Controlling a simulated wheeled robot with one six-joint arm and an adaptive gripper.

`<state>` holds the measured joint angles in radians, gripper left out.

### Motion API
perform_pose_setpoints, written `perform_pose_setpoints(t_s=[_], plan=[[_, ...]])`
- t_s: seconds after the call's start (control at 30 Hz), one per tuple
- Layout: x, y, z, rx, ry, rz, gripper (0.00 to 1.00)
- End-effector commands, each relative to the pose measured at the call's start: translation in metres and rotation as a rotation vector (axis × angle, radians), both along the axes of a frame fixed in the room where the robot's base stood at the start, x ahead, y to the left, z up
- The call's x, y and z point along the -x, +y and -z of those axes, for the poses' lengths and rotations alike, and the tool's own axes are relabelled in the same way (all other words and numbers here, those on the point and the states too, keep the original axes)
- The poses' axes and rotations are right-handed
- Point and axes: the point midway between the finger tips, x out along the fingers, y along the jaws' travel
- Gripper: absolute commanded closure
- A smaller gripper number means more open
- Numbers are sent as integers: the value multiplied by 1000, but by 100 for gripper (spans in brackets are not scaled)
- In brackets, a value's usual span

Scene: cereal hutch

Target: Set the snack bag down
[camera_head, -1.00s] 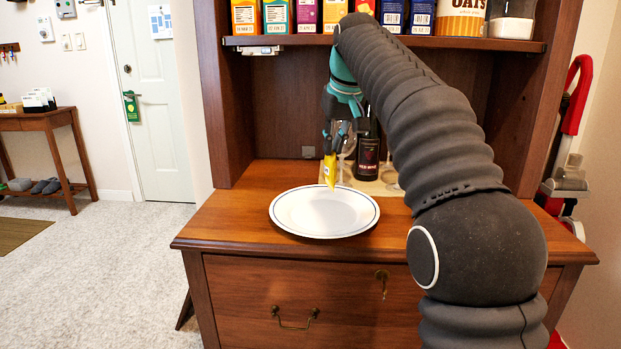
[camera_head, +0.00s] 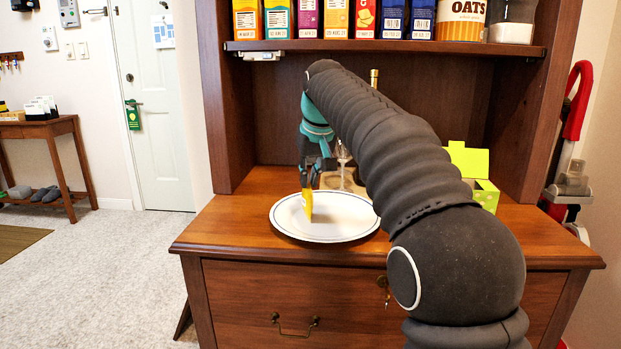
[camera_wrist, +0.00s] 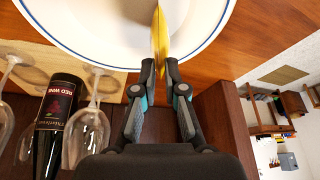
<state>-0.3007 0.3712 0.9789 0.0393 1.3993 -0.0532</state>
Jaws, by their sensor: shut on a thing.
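The yellow snack bag (camera_head: 307,204) is upright and edge-on, held between the fingertips of my gripper (camera_head: 310,177). In the wrist view the bag (camera_wrist: 158,38) shows as a thin yellow shape between the two fingers of my gripper (camera_wrist: 161,68). The bag is over the left part of a white plate with a blue rim (camera_head: 345,225). Its lower edge is at or just above the plate; I cannot tell whether it touches. The plate also shows in the wrist view (camera_wrist: 100,25).
A wine bottle (camera_wrist: 52,125) and glasses (camera_wrist: 88,135) stand on a board behind the plate. A green box (camera_head: 485,185) is at the right, partly behind my arm. Boxes (camera_head: 335,18) line the shelf above. The counter left of the plate (camera_head: 235,205) is clear.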

Motion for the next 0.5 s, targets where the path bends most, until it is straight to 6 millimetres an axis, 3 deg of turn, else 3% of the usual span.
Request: perform_pose_setpoints(t_s=[0.07, 0.1, 0.2, 0.5], plan=[[0, 0, 0, 0, 0, 0, 100], [0, 0, 1, 0, 0, 0, 87], [0, 0, 1, 0, 0, 0, 63], [0, 0, 0, 0, 0, 0, 63]])
